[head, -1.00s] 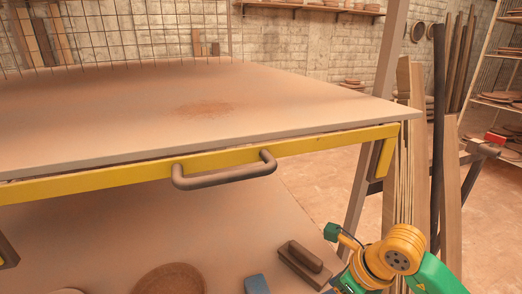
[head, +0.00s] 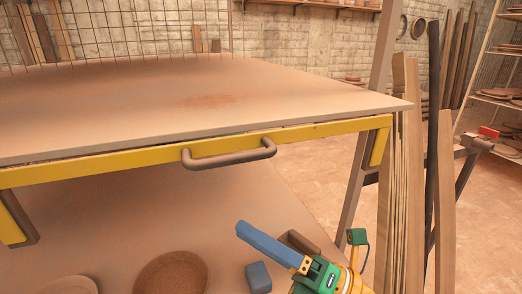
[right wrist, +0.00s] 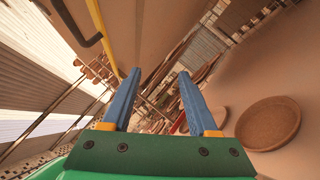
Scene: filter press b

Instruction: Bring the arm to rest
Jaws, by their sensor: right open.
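My right gripper (head: 240,228) comes in at the lower right of the head view, with blue fingers and a green body. It points up and left over the lower board (head: 220,222), below the grey handle (head: 230,156) and apart from it. In the right wrist view the two blue fingers (right wrist: 157,76) stand apart with nothing between them. The handle is fixed to the yellow frame (head: 110,171) under the raised panel (head: 150,105). My left gripper does not show.
On the lower board are a round brown dish (head: 172,274), a paler dish (head: 68,286), a blue block (head: 258,277) and a dark brown block (head: 298,241), partly hidden by my gripper. Upright planks (head: 398,180) lean at the right. Open floor (head: 315,180) shows between.

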